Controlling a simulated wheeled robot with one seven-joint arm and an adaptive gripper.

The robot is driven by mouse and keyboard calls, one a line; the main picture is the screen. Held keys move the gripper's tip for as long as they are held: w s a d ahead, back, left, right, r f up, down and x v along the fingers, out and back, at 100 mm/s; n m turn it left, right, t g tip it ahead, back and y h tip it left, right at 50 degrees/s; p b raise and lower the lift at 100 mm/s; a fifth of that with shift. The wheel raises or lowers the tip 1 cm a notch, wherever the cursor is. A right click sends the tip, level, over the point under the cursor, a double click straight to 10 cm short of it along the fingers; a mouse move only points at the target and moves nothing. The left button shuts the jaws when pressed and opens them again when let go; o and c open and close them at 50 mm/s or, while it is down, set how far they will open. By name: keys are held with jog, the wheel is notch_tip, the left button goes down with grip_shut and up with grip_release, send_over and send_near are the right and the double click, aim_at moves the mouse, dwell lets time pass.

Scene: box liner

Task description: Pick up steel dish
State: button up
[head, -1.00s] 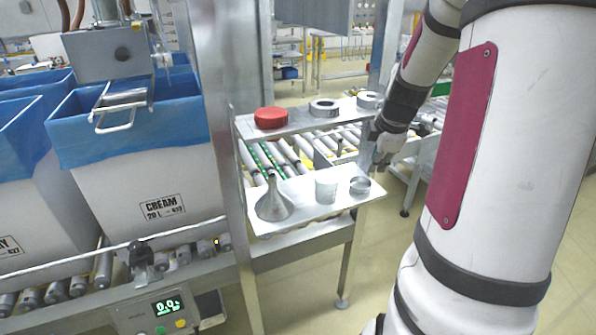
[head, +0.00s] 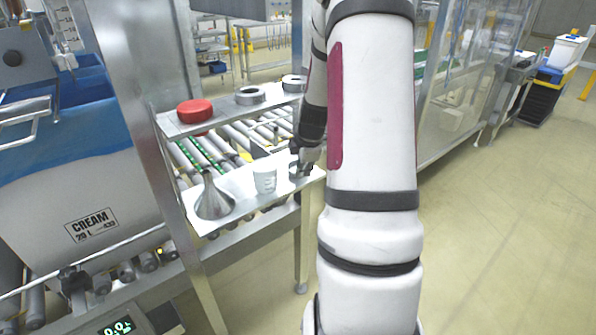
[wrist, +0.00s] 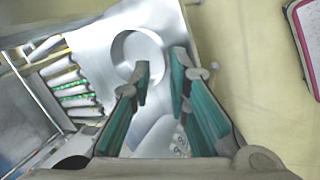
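The steel dish (wrist: 137,47) is a small round shallow dish near the edge of the lower steel shelf (wrist: 93,50). It lies just beyond the fingertips of my gripper (wrist: 161,66) in the wrist view. The fingers are apart with nothing held between them; the left fingertip overlaps the dish's near rim in the picture. Whether they touch I cannot tell. In the head view my gripper (head: 303,158) is over the right end of the shelf and largely hides the dish.
A white graduated beaker (head: 265,178) and a steel funnel (head: 213,197) stand left of the dish on the lower shelf. The upper shelf holds a red lid (head: 195,111) and steel rings (head: 250,95).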

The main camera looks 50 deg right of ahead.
jog(key=shift+x, duration=1)
grip_shut()
jog(key=shift+r, duration=0.15)
